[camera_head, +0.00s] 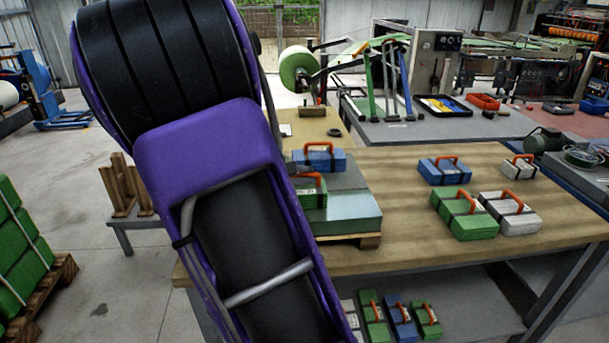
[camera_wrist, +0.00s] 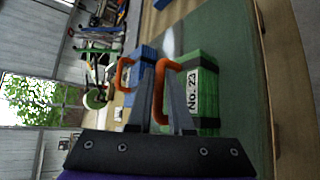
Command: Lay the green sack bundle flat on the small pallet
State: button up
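The green sack bundle (camera_wrist: 204,88), with an orange handle and a "No. 23" label, is in front of my gripper (camera_wrist: 160,68) in the wrist view. The two grey fingers are closed in on its handle. In the head view the green bundle (camera_head: 313,196) shows beside my purple arm, which hides its left part and my gripper. It is over the left part of the grey-green load on the small pallet (camera_head: 370,240). I cannot tell whether its underside touches. A blue bundle (camera_head: 325,160) with an orange handle is just behind it; it also shows in the wrist view (camera_wrist: 142,65).
The pallet stands on a wooden-topped table (camera_head: 430,258). To its right are another blue bundle (camera_head: 445,171), a green one (camera_head: 465,215) and white ones (camera_head: 511,213). Several bundles lie on the shelf below. The grey-green top right of the held bundle is clear.

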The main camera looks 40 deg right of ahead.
jog(key=o, duration=0.3)
jog(key=shift+o, duration=0.2)
jog(key=shift+r, duration=0.15)
jog(key=p+v, duration=0.1)
jog(key=v, duration=1.1)
